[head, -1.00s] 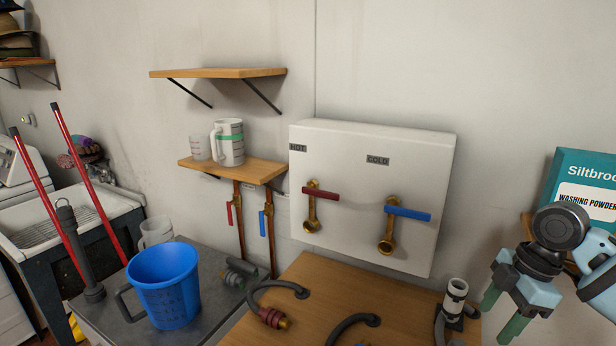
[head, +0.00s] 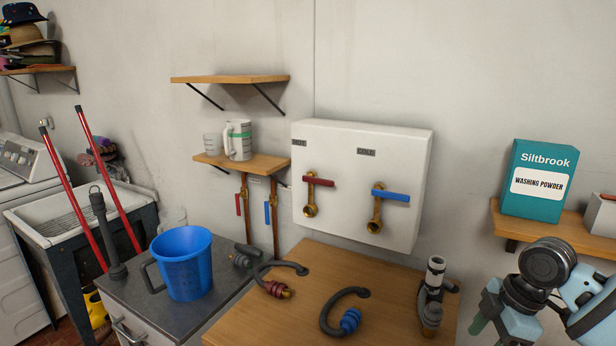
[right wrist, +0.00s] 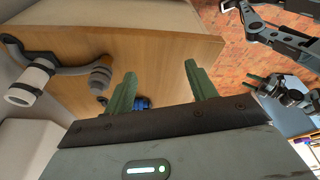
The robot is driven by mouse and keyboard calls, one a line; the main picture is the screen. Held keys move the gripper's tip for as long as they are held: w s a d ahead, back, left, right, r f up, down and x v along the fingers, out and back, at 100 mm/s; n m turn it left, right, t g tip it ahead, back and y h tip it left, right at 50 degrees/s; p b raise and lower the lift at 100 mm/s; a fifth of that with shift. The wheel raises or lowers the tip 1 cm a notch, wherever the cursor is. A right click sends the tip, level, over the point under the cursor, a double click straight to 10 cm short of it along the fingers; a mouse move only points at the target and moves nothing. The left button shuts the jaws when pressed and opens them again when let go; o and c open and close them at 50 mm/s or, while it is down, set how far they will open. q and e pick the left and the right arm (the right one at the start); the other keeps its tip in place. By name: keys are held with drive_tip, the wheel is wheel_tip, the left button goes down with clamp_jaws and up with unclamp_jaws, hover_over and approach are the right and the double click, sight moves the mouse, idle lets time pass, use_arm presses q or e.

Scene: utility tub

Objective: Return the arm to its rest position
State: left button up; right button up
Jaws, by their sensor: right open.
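My right gripper (head: 490,326) is at the lower right of the head view, right of the wooden counter and below the washing powder shelf. In the right wrist view its two green fingers (right wrist: 161,82) are spread apart with nothing between them. Another arm of mine shows at the upper right of the right wrist view, with small green fingers (right wrist: 257,80) that I take for my left gripper. Whether it is open or shut is too small to tell. The left gripper is not in the head view.
The wooden counter (head: 290,315) holds hoses and a grey standpipe (head: 431,290). A white valve box (head: 360,150) hangs behind it. A blue bucket (head: 183,265) stands on the grey top at left. The washing powder (head: 537,180) sits on a right-hand shelf (head: 508,224).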

drive_tip(key=s+d+f+m+t+h, duration=0.1)
drive_tip(key=s+d+f+m+t, duration=0.15)
drive_tip(key=f, duration=0.75)
drive_tip(key=s+d+f+m+t+h, duration=0.1)
drive_tip(key=s+d+f+m, duration=0.2)
drive_tip(key=f, duration=0.8)
drive_tip(key=s+f+n+t, duration=0.1)
drive_tip(key=s+f, duration=0.2)
drive_tip(key=s, duration=0.7)
drive_tip(key=s+f+n+t, duration=0.15)
drive_tip(key=s+f, duration=0.25)
drive_tip(key=s, duration=0.6)
drive_tip(key=s+a+f+m+t, duration=0.1)
drive_tip(key=a+m, duration=0.4)
drive_tip(key=a, duration=0.5)
drive_tip(key=s+a+f+m+y, duration=0.1)
drive_tip(key=s+a+m, duration=0.1)
drive_tip(key=a+m, duration=0.3)
drive_tip(key=a, duration=0.4)
drive_tip(key=shift+a+f+t, duration=0.2)
drive_tip(key=shift+a+t, duration=0.2)
